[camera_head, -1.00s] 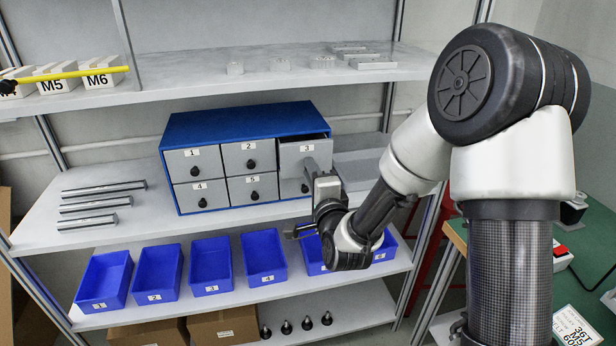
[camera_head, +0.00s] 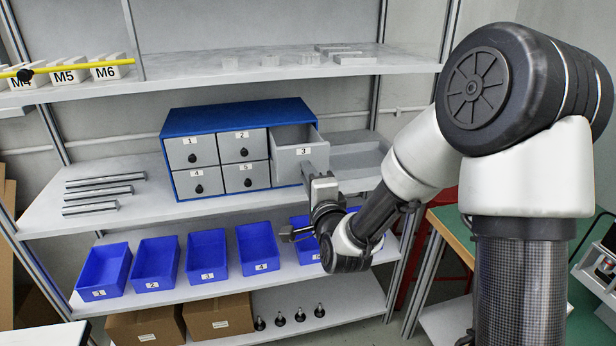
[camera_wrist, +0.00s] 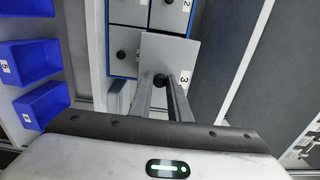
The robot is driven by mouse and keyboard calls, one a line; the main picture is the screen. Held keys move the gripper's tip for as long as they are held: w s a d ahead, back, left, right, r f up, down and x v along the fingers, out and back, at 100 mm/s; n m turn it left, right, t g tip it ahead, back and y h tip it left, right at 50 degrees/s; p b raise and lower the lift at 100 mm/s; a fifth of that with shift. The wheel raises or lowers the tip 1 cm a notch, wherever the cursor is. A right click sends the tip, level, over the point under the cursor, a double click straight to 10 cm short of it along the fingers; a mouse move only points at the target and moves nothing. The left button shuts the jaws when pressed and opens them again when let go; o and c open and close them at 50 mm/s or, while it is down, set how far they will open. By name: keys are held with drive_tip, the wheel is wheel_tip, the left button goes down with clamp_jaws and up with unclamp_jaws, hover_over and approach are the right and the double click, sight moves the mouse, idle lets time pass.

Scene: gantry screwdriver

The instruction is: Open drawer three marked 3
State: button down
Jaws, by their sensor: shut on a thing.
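Drawer 3 (camera_head: 290,160) is the top right drawer of the blue cabinet (camera_head: 235,116). It is pulled out well beyond the other drawer fronts, and its grey inside shows from above. My gripper (camera_head: 311,177) is in front of drawer 3, shut on its black knob. In the wrist view my gripper (camera_wrist: 162,84) has its two fingers on either side of the knob (camera_wrist: 160,79), against the grey drawer front (camera_wrist: 170,52) marked 3. In the head view the fingers and wrist hide the knob and part of the cabinet's lower right.
Drawers 1 (camera_head: 192,151), 2, 4 and 5 are closed. A grey open tray (camera_head: 362,165) stands right of the cabinet. Metal rods (camera_head: 104,190) lie to the left. Blue bins (camera_head: 207,256) line the shelf below. A shelf (camera_head: 270,72) with small blocks runs above.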

drive_tip(key=c, duration=1.7)
unclamp_jaws()
drive_tip(key=shift+o, duration=0.2)
